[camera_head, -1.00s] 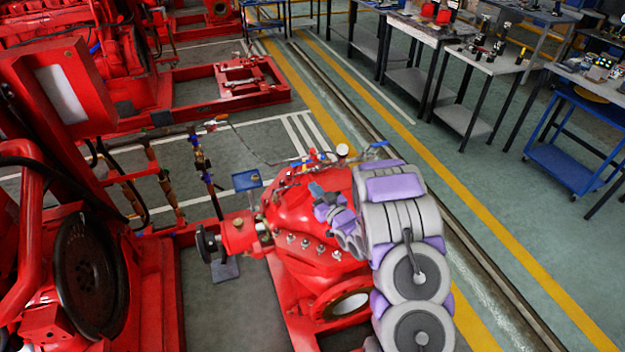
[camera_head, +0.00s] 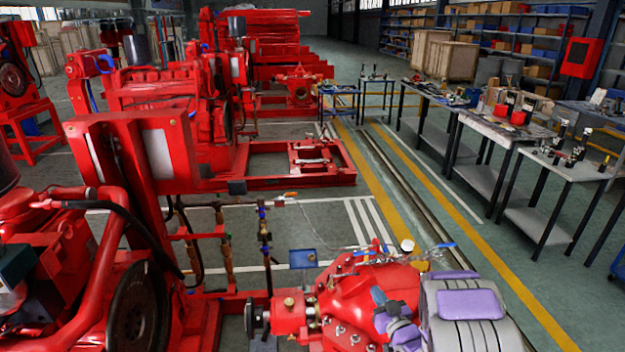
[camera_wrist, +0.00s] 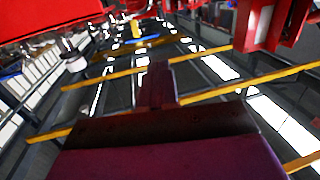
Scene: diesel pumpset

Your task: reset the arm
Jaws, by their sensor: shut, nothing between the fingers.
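My arm, grey with purple panels, is folded at the lower right of the head view, over the red pump (camera_head: 350,290). My gripper (camera_head: 380,298) shows small at the arm's left side, in front of the pump. I cannot tell from this view whether it touches the pump. In the wrist view my gripper (camera_wrist: 157,78) is dark purple, with its fingers shut together and nothing between them. The lower arm is cut off by the head view's bottom edge.
A red engine with a control box (camera_head: 135,150) stands at left. More red pumpsets (camera_head: 300,165) stand behind. Workbenches (camera_head: 560,165) with tools line the right. The green floor between the yellow lines (camera_head: 460,205) is clear.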

